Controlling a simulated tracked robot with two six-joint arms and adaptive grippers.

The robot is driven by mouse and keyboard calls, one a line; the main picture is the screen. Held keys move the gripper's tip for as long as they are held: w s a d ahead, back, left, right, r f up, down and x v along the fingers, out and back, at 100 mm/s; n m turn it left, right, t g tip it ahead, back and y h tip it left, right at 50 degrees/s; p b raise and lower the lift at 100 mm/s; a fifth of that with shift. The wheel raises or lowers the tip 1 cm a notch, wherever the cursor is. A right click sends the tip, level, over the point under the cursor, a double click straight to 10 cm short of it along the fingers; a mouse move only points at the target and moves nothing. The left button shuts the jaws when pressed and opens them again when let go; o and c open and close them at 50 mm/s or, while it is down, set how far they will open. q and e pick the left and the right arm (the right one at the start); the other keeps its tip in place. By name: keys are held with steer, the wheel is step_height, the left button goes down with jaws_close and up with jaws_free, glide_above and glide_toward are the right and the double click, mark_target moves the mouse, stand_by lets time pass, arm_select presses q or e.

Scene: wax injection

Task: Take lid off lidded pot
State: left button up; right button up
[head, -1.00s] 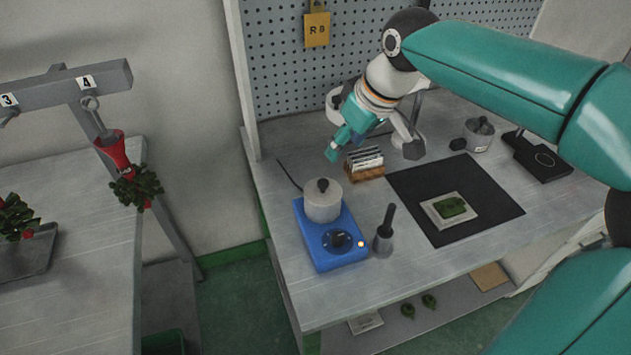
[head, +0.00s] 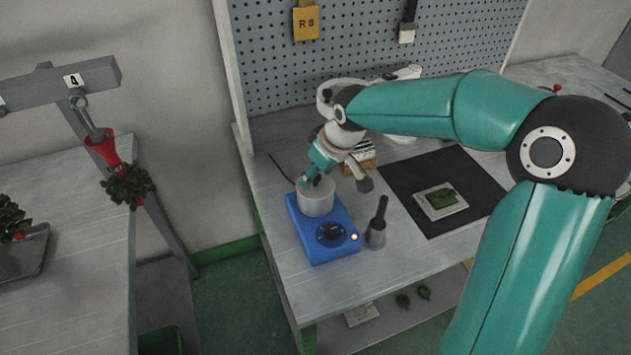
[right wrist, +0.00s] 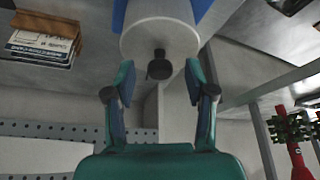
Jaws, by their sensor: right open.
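The lidded pot (head: 316,201) is a pale grey cylinder standing upright on a blue heater (head: 331,245) with a dark dial. Its lid has a dark knob, which shows in the right wrist view (right wrist: 160,66). My right gripper (head: 312,180) is at the top of the pot in the head view, partly covering the lid. In the right wrist view, my right gripper (right wrist: 160,82) is open, with one finger on each side of the knob and clear space between. Contact with the lid cannot be made out. My left gripper is not in view.
A dark cup with an upright handle (head: 377,228) stands just right of the heater. A black mat (head: 405,190) holds a pale block with a green piece (head: 441,199). A card holder (head: 362,160) stands behind my gripper. A pegboard (head: 370,40) closes off the back.

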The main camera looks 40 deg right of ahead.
steer(key=shift+x, duration=0.8)
steer(key=shift+c, duration=0.5)
steer(key=shift+s, duration=0.1)
jaws_close()
